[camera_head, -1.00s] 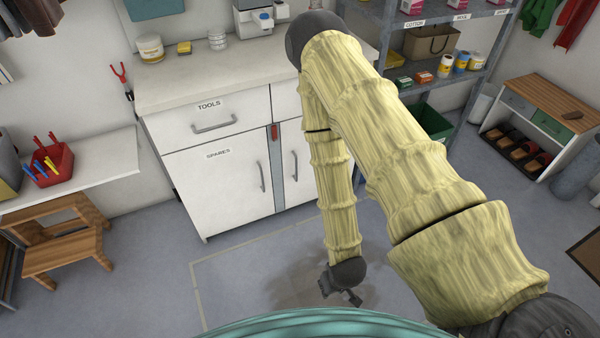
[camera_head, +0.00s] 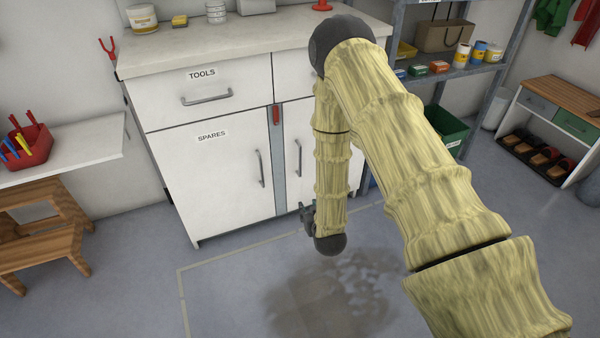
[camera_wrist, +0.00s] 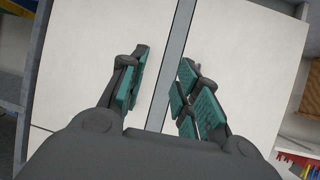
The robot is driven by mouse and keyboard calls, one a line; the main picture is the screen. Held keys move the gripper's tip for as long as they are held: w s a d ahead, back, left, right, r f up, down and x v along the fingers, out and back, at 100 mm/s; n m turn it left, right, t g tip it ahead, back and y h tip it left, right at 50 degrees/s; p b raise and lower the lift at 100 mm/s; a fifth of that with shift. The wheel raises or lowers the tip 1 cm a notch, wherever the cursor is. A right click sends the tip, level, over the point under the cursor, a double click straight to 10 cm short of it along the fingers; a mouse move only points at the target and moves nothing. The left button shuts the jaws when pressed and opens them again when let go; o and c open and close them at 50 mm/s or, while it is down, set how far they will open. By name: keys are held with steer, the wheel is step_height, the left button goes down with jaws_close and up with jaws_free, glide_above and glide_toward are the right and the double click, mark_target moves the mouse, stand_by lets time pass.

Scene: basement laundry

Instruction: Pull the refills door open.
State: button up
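The refills door appears to be the white right-hand door (camera_head: 298,125) of the cabinet, next to the spares door (camera_head: 215,180). Its label is hidden behind my arm. Its grey vertical handle (camera_head: 297,160) shows just left of my forearm, and the door looks shut. My gripper (camera_head: 306,216) is low in front of the cabinet, mostly hidden by my wrist. In the wrist view my gripper (camera_wrist: 162,72) is open, its teal-padded fingers apart over the grey strip between two white doors. I see nothing between the fingers, and no handle is clear there.
A grey strip (camera_head: 278,165) with a red piece on top divides the doors. Drawers, one labelled tools (camera_head: 203,88), lie above. A metal shelf rack (camera_head: 480,105) and green bin (camera_head: 446,130) stand right. A wooden step stool (camera_head: 45,232) stands left. Floor in front is clear.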

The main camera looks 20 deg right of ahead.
mark_target(300, 161)
steer(key=w+d+t+b, duration=0.1)
steer(key=w+b, duration=0.3)
steer(key=w, duration=0.3)
steer(key=w+d+r+t+b, duration=0.1)
steer(key=w+d+t+b, duration=0.1)
steer(key=w+b, duration=0.3)
steer(key=w+d+t+h+b, duration=0.1)
steer(key=w+b, duration=0.4)
steer(key=w, duration=0.6)
steer(key=shift+d+r+m+t, duration=0.25)
steer(key=shift+d+m+t, duration=0.05)
steer(key=shift+d+t, duration=0.45)
steer(key=shift+c, duration=0.5)
jaws_close()
